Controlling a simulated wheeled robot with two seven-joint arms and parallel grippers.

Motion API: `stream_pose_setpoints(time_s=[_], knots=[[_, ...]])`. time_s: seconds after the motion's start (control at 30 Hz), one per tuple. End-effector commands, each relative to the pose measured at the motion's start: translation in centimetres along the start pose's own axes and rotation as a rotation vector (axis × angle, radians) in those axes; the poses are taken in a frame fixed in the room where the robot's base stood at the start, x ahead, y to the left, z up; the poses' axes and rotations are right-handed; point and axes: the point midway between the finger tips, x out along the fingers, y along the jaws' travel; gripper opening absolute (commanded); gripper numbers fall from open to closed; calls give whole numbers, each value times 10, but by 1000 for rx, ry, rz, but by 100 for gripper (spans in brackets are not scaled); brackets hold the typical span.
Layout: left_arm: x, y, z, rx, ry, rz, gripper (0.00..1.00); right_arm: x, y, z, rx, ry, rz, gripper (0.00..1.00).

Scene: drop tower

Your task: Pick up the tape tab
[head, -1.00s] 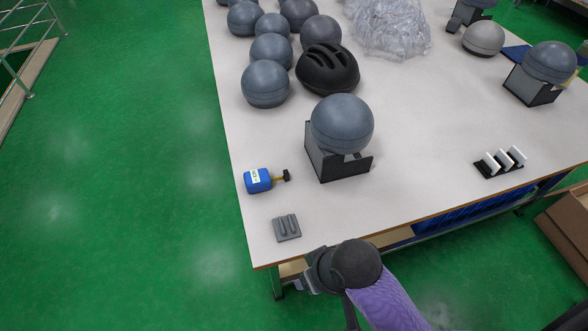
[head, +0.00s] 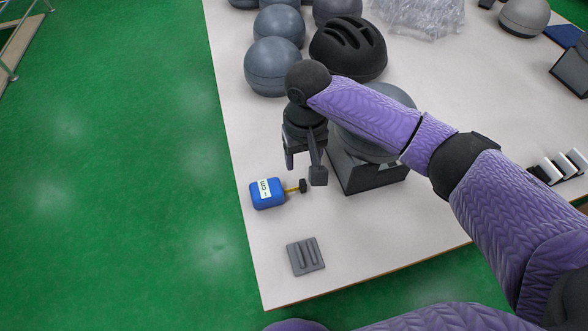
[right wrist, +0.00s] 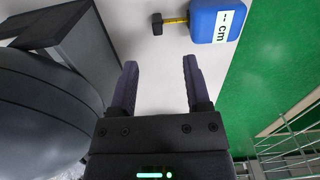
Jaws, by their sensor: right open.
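The blue tape measure (head: 267,194) lies near the table's left edge, with a white "cm" label. A short yellow strip sticks out of its right side and ends in a black tape tab (head: 303,186). In the right wrist view the tab (right wrist: 157,24) lies beyond the fingertips, roughly in line with the gap between them. My right gripper (head: 304,168) is open and empty above the table, just behind the tab in the head view, and apart from it. My left gripper is not in view.
A dark stand (head: 370,178) holds a grey ball (head: 388,95) close to the right of my right gripper. A grey grooved block (head: 306,257) lies near the front corner. A black helmet (head: 348,48) and several grey balls sit behind. The table between block and tape measure is clear.

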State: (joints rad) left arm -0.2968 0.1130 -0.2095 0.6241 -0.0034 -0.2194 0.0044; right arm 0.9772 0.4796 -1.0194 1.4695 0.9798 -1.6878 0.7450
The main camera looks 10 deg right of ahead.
Motion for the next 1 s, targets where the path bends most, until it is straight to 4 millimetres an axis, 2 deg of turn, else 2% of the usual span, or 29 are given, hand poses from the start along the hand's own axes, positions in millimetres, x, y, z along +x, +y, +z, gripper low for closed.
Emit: stream_pose_setpoints(time_s=[0.03,0.17,0.63,0.83,0.87,1.0], knots=[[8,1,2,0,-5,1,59,8,2,-1,7,-4,3,62],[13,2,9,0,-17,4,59,18,3,-2,15,-7,6,62],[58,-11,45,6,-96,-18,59,105,5,-3,11,-6,6,62],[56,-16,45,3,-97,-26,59,104,4,-4,11,-2,5,62],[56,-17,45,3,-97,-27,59,104,4,-4,11,-2,5,60],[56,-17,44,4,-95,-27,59,104,4,-4,11,-2,5,30]])
